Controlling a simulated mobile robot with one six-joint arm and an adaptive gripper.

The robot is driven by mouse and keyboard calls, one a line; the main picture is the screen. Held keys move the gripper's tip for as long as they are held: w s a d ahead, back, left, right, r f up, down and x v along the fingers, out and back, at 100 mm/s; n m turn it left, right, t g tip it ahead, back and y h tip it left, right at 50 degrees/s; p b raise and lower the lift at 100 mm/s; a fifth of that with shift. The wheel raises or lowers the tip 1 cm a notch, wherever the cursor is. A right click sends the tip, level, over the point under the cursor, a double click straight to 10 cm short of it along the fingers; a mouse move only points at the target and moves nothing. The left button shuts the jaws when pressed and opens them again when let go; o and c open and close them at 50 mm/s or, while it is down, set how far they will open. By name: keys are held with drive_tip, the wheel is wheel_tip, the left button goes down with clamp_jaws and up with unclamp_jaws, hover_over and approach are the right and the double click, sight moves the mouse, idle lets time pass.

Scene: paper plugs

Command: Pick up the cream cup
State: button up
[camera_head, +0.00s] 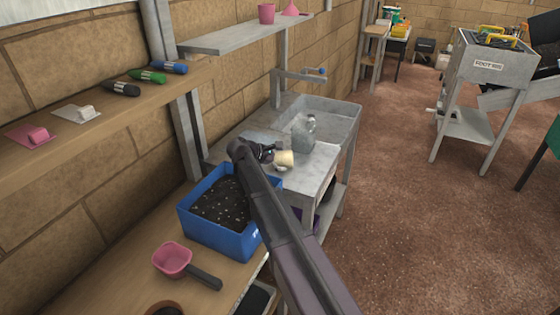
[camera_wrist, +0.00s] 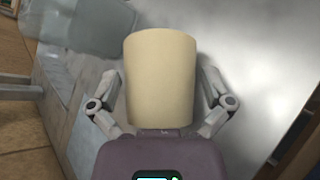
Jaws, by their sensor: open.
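The cream cup (camera_head: 284,159) sits on the grey metal worktop beside the sink. In the wrist view the cup (camera_wrist: 160,78) fills the middle, between the two fingers of my gripper (camera_wrist: 160,88). The fingers are spread on either side of it, with a narrow gap showing on each side. In the head view my gripper (camera_head: 268,153) is at the left of the cup, and my arm hides part of the area in front. Whether the fingers touch the cup's lower part cannot be told.
A clear glass jug (camera_head: 304,133) stands close behind the cup, also in the wrist view (camera_wrist: 88,24). A blue tub of soil (camera_head: 212,238) is left of my arm. A pink scoop (camera_head: 174,259) lies on the wooden bench. The sink (camera_head: 335,115) is behind, and a shelf (camera_head: 240,36) hangs above.

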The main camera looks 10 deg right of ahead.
sight(283, 155)
drive_tip(key=c, duration=1.1)
drive_tip(key=shift+o, duration=0.2)
drive_tip(key=shift+r, duration=0.15)
wheel_tip(283, 155, up, 10)
drive_tip(key=p, duration=1)
drive_tip(key=shift+d, duration=0.1)
